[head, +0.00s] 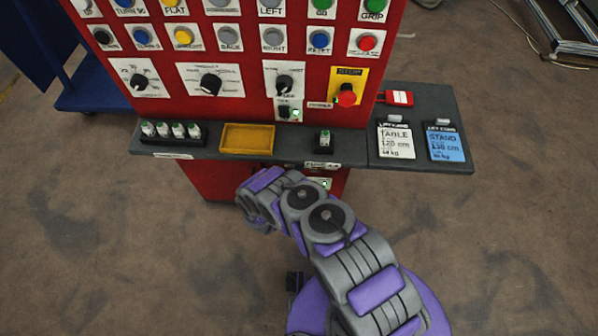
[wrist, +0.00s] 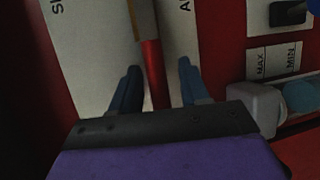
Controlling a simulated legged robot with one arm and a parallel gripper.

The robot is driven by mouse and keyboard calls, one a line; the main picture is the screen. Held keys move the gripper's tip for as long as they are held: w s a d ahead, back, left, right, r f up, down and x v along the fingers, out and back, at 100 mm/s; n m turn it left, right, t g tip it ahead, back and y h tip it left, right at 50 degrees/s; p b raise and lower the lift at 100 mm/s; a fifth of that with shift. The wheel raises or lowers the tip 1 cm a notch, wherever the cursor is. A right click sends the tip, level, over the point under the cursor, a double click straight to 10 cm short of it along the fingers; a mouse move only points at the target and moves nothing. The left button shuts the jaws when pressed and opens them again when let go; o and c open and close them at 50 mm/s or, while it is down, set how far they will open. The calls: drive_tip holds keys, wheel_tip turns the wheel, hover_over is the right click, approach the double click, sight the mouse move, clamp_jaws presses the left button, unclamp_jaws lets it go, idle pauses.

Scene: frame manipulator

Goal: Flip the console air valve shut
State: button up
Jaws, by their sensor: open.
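A red lever (wrist: 152,75) with a grey and tan upper part shows in the wrist view, in front of a white label plate (wrist: 85,45) on the red console. Only parts of letters show on the plate. The lever appears to be the air valve's handle. My gripper (wrist: 158,68) is open, with one dark finger on each side of the lever. I cannot tell whether either finger touches it. In the head view my arm reaches down to the console's lower front, and my own arm hides the valve and fingertips.
A grey block (wrist: 255,105) and a MAX/MIN label (wrist: 273,60) sit right of my gripper.

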drive_tip(key=shift+d, duration=0.1)
drive_tip(key=c, duration=0.4)
clamp_jaws()
